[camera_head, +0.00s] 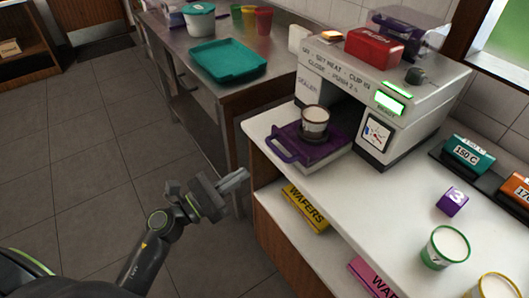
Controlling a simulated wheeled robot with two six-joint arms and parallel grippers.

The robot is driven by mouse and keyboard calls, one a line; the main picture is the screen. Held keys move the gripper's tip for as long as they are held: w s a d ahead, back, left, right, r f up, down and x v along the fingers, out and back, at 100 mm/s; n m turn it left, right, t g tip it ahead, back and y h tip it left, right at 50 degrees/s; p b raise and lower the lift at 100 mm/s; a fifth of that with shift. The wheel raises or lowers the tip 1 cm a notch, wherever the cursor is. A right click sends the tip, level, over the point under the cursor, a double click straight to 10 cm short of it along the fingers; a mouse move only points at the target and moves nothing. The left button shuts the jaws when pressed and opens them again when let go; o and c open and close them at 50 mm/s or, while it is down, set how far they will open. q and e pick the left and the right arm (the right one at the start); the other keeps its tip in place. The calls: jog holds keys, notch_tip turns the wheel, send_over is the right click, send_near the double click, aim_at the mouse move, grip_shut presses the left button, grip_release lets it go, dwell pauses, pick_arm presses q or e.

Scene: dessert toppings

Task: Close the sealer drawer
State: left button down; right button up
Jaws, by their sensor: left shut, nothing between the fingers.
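The sealer (395,85) is a white machine on the white counter, with a lit green display. Its purple drawer (322,151) sticks out of the front toward the lower left, with a handle (283,146) at its outer end. A white cup (315,120) with a dark rim stands upright on the drawer. My left gripper (240,180) is shut and empty in front of the counter edge, below and left of the drawer handle and apart from it. My right gripper is not in view.
A steel table with a teal tray (228,58) stands behind left. Wafer boxes (305,207) lie on the shelf under the counter. A green-rimmed cup (445,247), a purple block (452,201) and temperature-labelled blocks (468,155) are on the right. The floor at left is clear.

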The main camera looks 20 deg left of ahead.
pick_arm(q)
jog(key=p, duration=0.2)
send_near(288, 148)
jog(key=shift+w+d+r, duration=0.2)
jog(key=shift+w+r, duration=0.1)
jog(key=shift+r, duration=0.2)
jog(key=shift+w+d+r, duration=0.15)
jog(key=shift+w+r, duration=0.2)
jog(key=shift+r, duration=0.1)
jog(key=shift+w+d, duration=0.4)
jog(key=shift+w, duration=0.15)
jog(key=x, duration=0.2)
jog(key=f+x, duration=0.1)
jog(key=x, duration=0.2)
jog(key=b+x, duration=0.1)
jog(key=x, duration=0.2)
jog(key=shift+w+d+f, duration=0.25)
jog(key=shift+d, duration=0.1)
